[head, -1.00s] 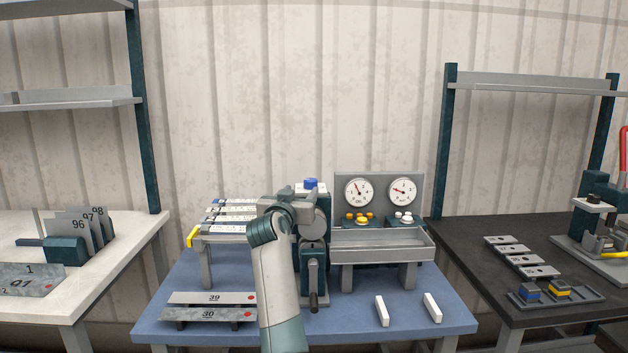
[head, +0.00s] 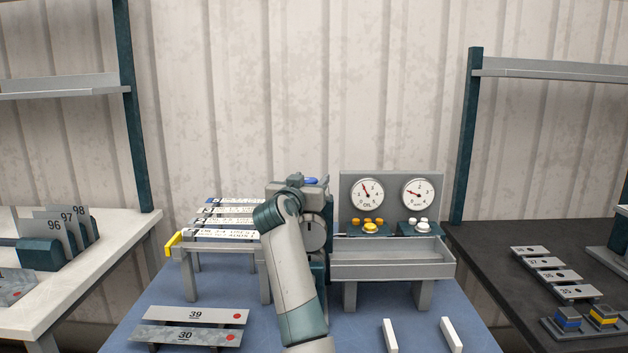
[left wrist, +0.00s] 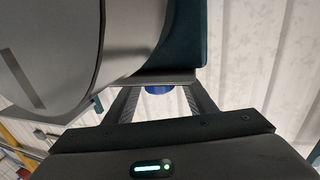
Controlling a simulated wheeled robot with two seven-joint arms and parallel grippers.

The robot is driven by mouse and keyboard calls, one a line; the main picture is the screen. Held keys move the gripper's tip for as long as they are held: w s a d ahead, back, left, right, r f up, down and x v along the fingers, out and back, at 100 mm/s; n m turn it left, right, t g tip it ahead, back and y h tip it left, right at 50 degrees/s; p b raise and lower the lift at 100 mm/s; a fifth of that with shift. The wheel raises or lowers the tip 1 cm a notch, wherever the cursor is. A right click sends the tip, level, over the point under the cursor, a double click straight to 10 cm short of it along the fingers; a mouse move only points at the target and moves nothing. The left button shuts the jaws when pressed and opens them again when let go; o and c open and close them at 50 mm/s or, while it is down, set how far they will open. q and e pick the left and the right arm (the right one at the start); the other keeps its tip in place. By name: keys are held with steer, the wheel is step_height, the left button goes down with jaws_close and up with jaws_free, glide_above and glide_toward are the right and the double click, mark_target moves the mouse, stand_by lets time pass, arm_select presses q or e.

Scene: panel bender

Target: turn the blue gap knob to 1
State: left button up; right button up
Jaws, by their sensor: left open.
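The blue gap knob (head: 311,181) sits on top of the panel bender (head: 314,236) in the middle of the bench. Only a sliver of it shows in the head view behind my left gripper, and its setting is hidden. In the left wrist view the blue knob (left wrist: 158,89) shows partly, between the two fingers of my open left gripper (left wrist: 160,96). Whether the fingers touch it I cannot tell. In the head view my left gripper (head: 302,187) is at the top of the bender, with my forearm in front of it. My right gripper is not in view.
A grey panel with two dials (head: 392,192) and a tray (head: 392,262) stands right of the bender. A rack of labelled strips (head: 222,234) is on the left. Plates 39 (head: 208,315) and 30 (head: 187,335) lie in front. White bars (head: 390,337) lie front right.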

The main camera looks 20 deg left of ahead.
arm_select(q)
steer(key=shift+r, duration=0.1)
steer(key=c, duration=1)
steer(key=shift+c, duration=0.2)
